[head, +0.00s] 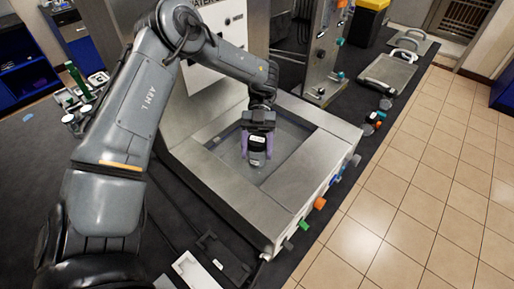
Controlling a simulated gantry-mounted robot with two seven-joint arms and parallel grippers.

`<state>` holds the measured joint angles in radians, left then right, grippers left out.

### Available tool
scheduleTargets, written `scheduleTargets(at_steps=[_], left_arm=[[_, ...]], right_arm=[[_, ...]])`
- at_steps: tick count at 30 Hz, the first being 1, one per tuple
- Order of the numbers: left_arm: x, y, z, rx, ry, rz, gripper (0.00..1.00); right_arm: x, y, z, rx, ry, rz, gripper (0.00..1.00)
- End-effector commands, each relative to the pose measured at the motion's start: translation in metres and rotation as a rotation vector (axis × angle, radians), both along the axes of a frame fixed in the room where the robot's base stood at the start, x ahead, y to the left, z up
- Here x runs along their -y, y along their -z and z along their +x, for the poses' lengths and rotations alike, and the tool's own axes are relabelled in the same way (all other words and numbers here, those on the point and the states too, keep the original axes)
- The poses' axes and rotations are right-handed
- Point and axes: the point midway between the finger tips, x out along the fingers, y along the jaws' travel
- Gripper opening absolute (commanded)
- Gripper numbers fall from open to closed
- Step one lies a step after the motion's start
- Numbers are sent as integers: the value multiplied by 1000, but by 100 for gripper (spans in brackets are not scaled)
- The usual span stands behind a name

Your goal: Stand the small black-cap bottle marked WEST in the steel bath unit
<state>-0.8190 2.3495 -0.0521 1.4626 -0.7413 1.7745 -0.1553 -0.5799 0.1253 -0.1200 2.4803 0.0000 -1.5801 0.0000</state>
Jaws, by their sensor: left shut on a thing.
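My left gripper (258,142) is over the square well of the steel bath unit (205,168). It is shut on a small bottle (257,157) with a dark band or label and a pale lower part. The bottle hangs roughly upright between the purple fingers, within the outline of the well. I cannot tell whether its base touches the well floor. The marking on it is too small to read, and its cap is hidden by the gripper. My right gripper is not in view.
The bath unit's front edge carries several coloured fittings, including an orange one (320,203) and a green one (304,224). A steel panel (326,50) stands behind it. A tray-like balance (388,73) sits at the back right. A rack with bottles (80,95) is at the left.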

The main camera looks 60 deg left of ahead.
Motion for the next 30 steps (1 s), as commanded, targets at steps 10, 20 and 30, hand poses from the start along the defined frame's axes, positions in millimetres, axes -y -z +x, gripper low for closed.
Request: scheduleTargets(at_steps=[10, 20, 30], left_arm=[[0, 8, 0, 1, 0, 0, 24], [0, 12, 0, 0, 0, 0, 66], [0, 12, 0, 0, 0, 0, 85]], right_arm=[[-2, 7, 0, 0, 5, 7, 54], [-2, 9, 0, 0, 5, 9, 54], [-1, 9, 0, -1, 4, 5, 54]])
